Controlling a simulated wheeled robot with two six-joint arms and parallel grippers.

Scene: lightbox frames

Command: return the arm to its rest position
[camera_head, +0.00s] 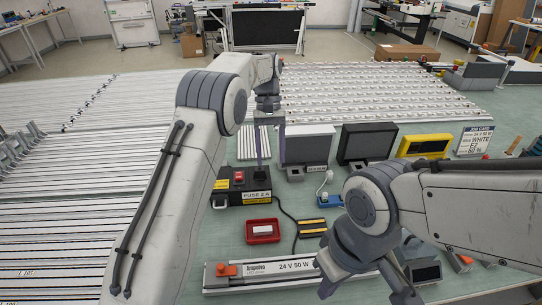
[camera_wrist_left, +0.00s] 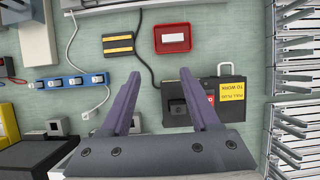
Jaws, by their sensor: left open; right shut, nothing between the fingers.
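My left arm reaches forward from the left in the head view, and its gripper (camera_head: 259,142) points down near the black fuse box (camera_head: 232,186). In the left wrist view the two purple fingers of the left gripper (camera_wrist_left: 160,76) stand apart with nothing between them. The fuse box (camera_wrist_left: 175,108) shows beyond the fingers, toward the right one. My right arm comes in from the right, bent at the wrist, and its gripper (camera_head: 404,292) points down at the front of the table. The right gripper is shut and holds nothing; its fingertips are hard to make out.
On the green table (camera_head: 215,238) are a red tray (camera_head: 263,231), a yellow-black block (camera_head: 312,228), a blue socket strip (camera_head: 330,201) and a long "24 V 50 W" bar (camera_head: 245,277) in front. Dark screens (camera_head: 366,143) stand behind. Rows of light strips (camera_head: 60,190) fill the left.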

